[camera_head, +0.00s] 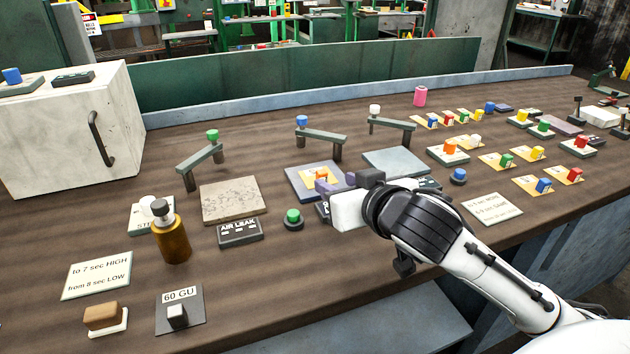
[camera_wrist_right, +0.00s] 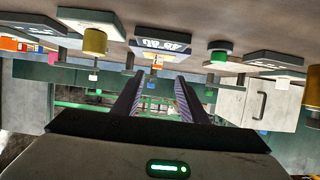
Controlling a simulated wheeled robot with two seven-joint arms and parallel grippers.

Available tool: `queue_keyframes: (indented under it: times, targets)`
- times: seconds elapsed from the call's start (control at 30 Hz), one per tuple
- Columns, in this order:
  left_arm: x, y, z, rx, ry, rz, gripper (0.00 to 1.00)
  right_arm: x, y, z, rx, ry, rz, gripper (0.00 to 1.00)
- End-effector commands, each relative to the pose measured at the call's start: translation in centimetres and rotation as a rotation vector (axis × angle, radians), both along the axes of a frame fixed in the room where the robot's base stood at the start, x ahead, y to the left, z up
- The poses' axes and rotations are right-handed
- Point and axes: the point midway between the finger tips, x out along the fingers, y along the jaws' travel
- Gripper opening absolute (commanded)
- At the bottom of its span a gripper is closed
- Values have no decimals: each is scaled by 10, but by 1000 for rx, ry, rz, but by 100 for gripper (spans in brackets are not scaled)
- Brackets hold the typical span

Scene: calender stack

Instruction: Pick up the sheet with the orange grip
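A sheet (camera_head: 299,180) with an orange grip (camera_head: 322,173) lies on a dark square at mid-table, partly hidden by my right gripper. My right gripper (camera_head: 327,184) comes in from the lower right, with its purple fingers close to the orange grip. In the right wrist view, which is upside down, the two fingers (camera_wrist_right: 157,90) stand apart with a gap between them. A small orange piece (camera_wrist_right: 158,66) shows beyond the gap; I cannot tell whether the fingers touch it. Another orange grip (camera_head: 450,146) stands on a plate further right. My left gripper is not in view.
Small gantries (camera_head: 321,135) stand behind the sheet. A green button (camera_head: 293,216), an "AIR LEAK" plate (camera_head: 240,232) and a brown bottle (camera_head: 171,236) stand left of my gripper. Several plates with coloured grips fill the right side. A white cabinet (camera_head: 60,135) stands at the back left.

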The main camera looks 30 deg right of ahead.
Motion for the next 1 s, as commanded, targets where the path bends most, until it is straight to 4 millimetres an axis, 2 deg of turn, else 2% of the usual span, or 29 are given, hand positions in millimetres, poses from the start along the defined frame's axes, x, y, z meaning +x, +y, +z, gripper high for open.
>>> queue_keyframes:
  times: [0.03, 0.23, 0.37, 0.63, 0.93, 1.0]
  targets:
    - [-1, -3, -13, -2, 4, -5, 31, 5, -2, -7, -2, -5, -1, 39]
    - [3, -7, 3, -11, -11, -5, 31, 25, -7, -11, 0, 1, -1, 39]
    - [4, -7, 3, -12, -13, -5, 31, 34, -10, -15, 0, 1, -1, 39]
    - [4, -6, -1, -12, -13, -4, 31, 67, -22, -30, 0, 0, -1, 39]
    - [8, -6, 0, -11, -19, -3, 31, 72, -22, -33, 0, 1, 1, 39]
    - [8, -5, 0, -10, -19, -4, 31, 72, -22, -33, 0, 1, 1, 29]
